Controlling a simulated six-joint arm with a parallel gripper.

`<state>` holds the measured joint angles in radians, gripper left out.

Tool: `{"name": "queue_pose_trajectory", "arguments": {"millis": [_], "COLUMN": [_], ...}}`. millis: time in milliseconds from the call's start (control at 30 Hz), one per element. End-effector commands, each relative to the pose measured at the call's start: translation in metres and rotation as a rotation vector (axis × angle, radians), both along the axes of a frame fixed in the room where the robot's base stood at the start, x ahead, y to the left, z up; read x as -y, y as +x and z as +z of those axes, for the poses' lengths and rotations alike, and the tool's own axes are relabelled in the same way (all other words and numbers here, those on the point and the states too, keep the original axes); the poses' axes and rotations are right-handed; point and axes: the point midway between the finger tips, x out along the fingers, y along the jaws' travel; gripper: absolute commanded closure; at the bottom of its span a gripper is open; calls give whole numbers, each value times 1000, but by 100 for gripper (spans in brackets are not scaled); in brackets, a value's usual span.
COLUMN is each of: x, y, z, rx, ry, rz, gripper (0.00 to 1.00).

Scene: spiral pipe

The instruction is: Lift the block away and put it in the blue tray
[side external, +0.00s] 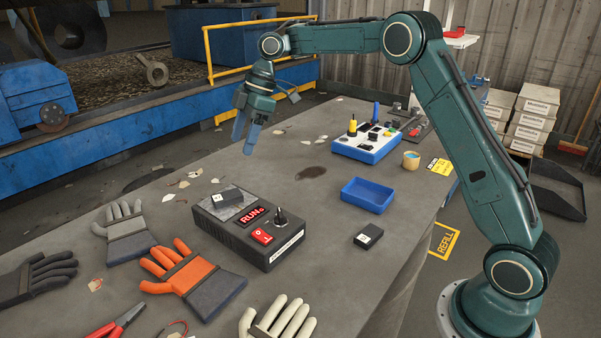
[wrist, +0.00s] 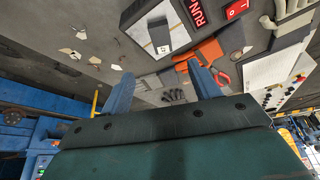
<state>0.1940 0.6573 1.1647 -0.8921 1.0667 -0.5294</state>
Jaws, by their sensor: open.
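A small dark block (side external: 227,197) lies on a pale square plate at the left end of a black control box (side external: 262,240). In the wrist view the block (wrist: 159,34) shows on its pale plate, near the top and ahead of the fingers. The blue tray (side external: 367,195) is on the table to the right of the box and looks empty. My gripper (side external: 244,143) is open and empty, high above the table and apart from the block. Its two spread blue fingers (wrist: 158,80) show in the wrist view.
The box carries a lit RUN display and a red switch (side external: 262,236). Gloves (side external: 190,275) cover the near left.

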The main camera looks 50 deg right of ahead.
Motion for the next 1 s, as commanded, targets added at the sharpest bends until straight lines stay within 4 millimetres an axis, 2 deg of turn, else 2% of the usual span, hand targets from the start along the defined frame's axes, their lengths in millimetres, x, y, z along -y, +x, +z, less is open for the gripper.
{"name": "queue_pose_trajectory", "arguments": {"millis": [267,600,1000], "x": [-10,-27,-30], "y": [3,10,11], "z": [-26,-69,-78], "rx": [-4,-3,-1], "ry": [0,0,-1], "rz": [2,2,0], "gripper": [38,38,38]}}
